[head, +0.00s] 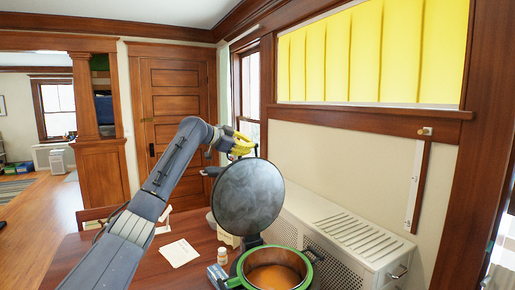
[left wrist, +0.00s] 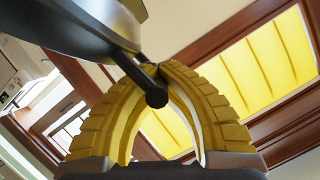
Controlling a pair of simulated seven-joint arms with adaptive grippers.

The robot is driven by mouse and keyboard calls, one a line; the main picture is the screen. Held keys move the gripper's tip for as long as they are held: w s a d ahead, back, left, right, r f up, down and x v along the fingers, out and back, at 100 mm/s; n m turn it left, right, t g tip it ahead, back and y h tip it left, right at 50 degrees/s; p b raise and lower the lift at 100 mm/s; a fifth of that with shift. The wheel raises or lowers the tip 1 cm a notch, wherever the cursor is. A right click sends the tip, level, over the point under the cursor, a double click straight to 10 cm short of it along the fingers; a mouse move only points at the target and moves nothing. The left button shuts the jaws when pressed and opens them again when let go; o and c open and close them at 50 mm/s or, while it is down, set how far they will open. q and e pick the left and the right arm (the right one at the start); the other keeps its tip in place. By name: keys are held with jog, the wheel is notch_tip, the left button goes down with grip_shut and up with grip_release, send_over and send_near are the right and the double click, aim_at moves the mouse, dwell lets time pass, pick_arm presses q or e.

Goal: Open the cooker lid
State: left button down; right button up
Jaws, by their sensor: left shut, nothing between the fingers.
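The cooker (head: 273,275) is a pot with a green rim and an orange-brown inside, at the bottom of the head view. Its round dark lid (head: 248,197) stands raised, nearly upright, above the back of the pot, so the opening is uncovered. My left gripper (head: 243,146) has yellow fingers and is just above the lid's top edge. In the left wrist view its fingertips (left wrist: 166,72) meet with nothing between them. A dark rod with a round end (left wrist: 155,95) crosses in front of the fingers, by the lid (left wrist: 70,30); contact cannot be told. My right gripper is not in view.
The cooker stands on a wooden table (head: 192,223). A white sheet (head: 179,252), a small box (head: 222,256) and a small bottle (head: 215,275) are left of it. A white radiator cover (head: 335,228) runs along the wall at right.

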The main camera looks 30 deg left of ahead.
pick_arm(q)
jog(key=shift+a, duration=0.1)
dwell(0.3)
jog(key=c, duration=1.6)
grip_release()
jog(key=shift+c, duration=0.2)
jog(key=v, duration=1.2)
jog(key=shift+a, duration=0.1)
